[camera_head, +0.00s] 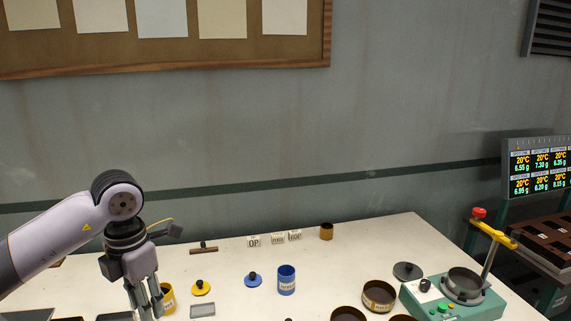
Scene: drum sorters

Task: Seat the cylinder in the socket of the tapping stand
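The green tapping stand (423,303) is at the right front of the table, with a round grey socket (464,284) on top and a yellow arm with a red knob above it. The socket looks empty. Several labelled cylinders stand on the table: a blue one (287,281) in the middle, a yellow one (169,299) at the left and a dark brown one (379,297) left of the stand. My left gripper (146,309) points down beside the yellow cylinder and partly hides it; I cannot tell whether they touch. My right gripper is out of view.
A yellow lid (201,288), a blue lid (253,280) and a dark lid (408,271) lie on the white table (350,257). A small brown cylinder (326,231) and white label blocks (278,238) stand at the back. A display panel (537,172) is at the right.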

